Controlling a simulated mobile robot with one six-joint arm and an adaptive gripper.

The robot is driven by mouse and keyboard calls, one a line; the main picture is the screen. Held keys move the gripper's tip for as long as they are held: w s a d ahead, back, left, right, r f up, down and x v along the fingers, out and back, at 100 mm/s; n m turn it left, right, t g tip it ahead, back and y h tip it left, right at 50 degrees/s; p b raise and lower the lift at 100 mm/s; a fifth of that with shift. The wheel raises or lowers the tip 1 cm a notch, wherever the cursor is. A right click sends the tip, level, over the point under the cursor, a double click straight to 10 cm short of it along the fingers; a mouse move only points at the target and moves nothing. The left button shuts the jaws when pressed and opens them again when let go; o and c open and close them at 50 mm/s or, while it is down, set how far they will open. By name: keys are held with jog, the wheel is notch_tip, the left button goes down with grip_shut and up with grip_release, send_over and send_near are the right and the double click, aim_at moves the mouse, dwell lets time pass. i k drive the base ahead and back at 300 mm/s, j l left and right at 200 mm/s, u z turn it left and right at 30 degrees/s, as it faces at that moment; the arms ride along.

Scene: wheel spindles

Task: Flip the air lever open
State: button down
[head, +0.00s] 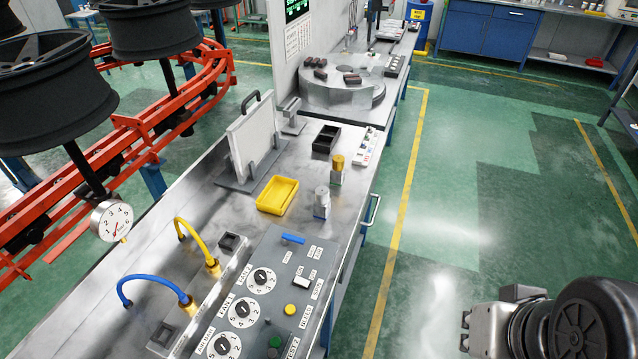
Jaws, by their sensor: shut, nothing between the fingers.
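A short blue lever (293,239) lies flat near the top edge of the grey control panel (268,240) on the workbench. It looks like the air lever, but the small label by it is too small to read surely. My gripper (467,330) is at the lower right, over the green floor beyond the bench edge. It is shut and empty, well to the right of the lever and apart from it. Its fingertips are small and hard to make out in this view.
Several dials and a yellow button (290,309) share the panel. A silver-topped fitting (322,202) and a brass-topped fitting (337,168) stand behind the lever. A yellow tray (277,195) and yellow and blue hoses (150,280) are nearby. The floor on the right is clear.

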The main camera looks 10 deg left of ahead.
aim_at(286, 237)
jog(key=i, duration=0.95)
jog(key=u, duration=0.55)
